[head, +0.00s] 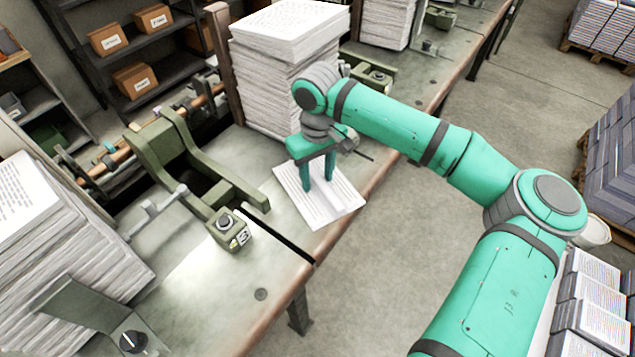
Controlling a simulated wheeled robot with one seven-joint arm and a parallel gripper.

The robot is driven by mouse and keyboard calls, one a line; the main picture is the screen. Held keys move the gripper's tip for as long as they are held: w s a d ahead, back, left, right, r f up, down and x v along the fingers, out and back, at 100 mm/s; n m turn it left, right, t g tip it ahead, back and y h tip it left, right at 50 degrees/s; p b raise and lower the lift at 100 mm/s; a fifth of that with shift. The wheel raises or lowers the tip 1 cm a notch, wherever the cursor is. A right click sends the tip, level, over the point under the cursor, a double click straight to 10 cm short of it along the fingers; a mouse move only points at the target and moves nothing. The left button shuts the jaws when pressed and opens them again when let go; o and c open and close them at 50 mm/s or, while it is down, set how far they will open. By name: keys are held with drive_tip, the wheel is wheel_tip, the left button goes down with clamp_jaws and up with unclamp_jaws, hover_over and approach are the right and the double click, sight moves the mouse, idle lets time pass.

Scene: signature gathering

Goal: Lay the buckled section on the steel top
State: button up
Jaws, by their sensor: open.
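A printed section of white pages (311,211) lies on the steel top (214,283), close to its front edge. It looks open, with a fold line down its middle; I cannot tell from here how buckled it is. My gripper (318,188) points down over the section, its two green fingers apart. The fingertips are at or just above the pages; I cannot tell whether they touch. The fingers hide a small part of the section.
A tall paper stack (283,85) stands right behind my gripper. A green machine frame (172,155) and a control box (228,226) stand to the left. Another stack (70,240) fills the far left. The steel top is bare at front left. Bound stacks (600,310) lie at right.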

sight(317, 177)
clamp_jaws()
drive_tip(key=shift+r, duration=0.45)
wheel_tip(317, 177, up, 2)
drive_tip(key=shift+a+r, duration=0.1)
drive_tip(key=shift+r, duration=0.15)
drive_tip(key=s+d+r, duration=0.1)
drive_tip(key=s+r, duration=0.8)
drive_tip(key=s, duration=0.5)
drive_tip(key=shift+d+r, duration=0.15)
drive_tip(key=shift+r, duration=0.15)
